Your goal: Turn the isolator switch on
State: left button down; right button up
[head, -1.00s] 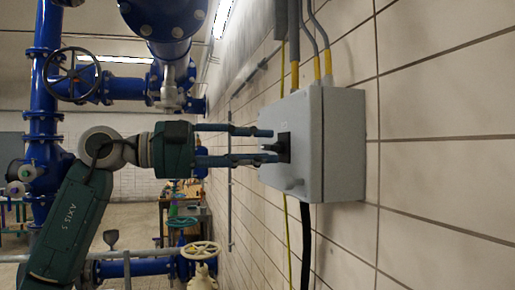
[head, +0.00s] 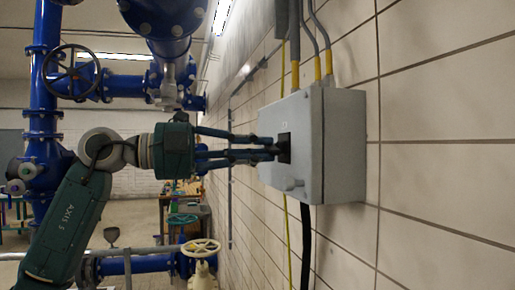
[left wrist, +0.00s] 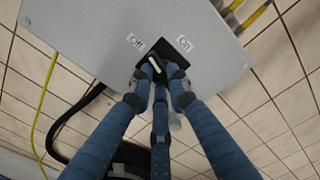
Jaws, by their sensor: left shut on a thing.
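The isolator switch is a black rotary switch with a dark plate (head: 284,141) on the face of a grey box (head: 345,145) fixed to the wall. In the left wrist view, the switch plate (left wrist: 182,50) sits between an "Off" label (left wrist: 136,41) on the left and an "On" label (left wrist: 185,43) on the right. The knob's pale mark (left wrist: 155,64) leans toward the Off side. My left gripper (head: 266,152) is shut on the switch knob; its blue fingers close around it (left wrist: 157,78) and hide part of it. My right gripper is in neither view.
Conduits with yellow ends (head: 317,66) enter the box from above, and a black cable (head: 306,240) leaves below. A smaller handle (head: 288,184) protrudes low on the box face. Blue pipes and a cream handwheel (head: 201,247) stand to the left. The wall right of the box is clear.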

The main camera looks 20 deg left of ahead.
pick_arm(q)
jog(key=shift+w+m+p, duration=0.1)
jog(key=shift+m+p, duration=0.8)
jog(key=shift+m, duration=6.4)
jog(key=c, duration=1.7)
grip_release()
jog(key=shift+o, duration=0.2)
jog(key=shift+r, duration=0.1)
jog(key=shift+a, duration=0.15)
jog(key=v, duration=1.1)
jog(key=shift+s+a, duration=0.25)
jog(key=shift+a, duration=0.05)
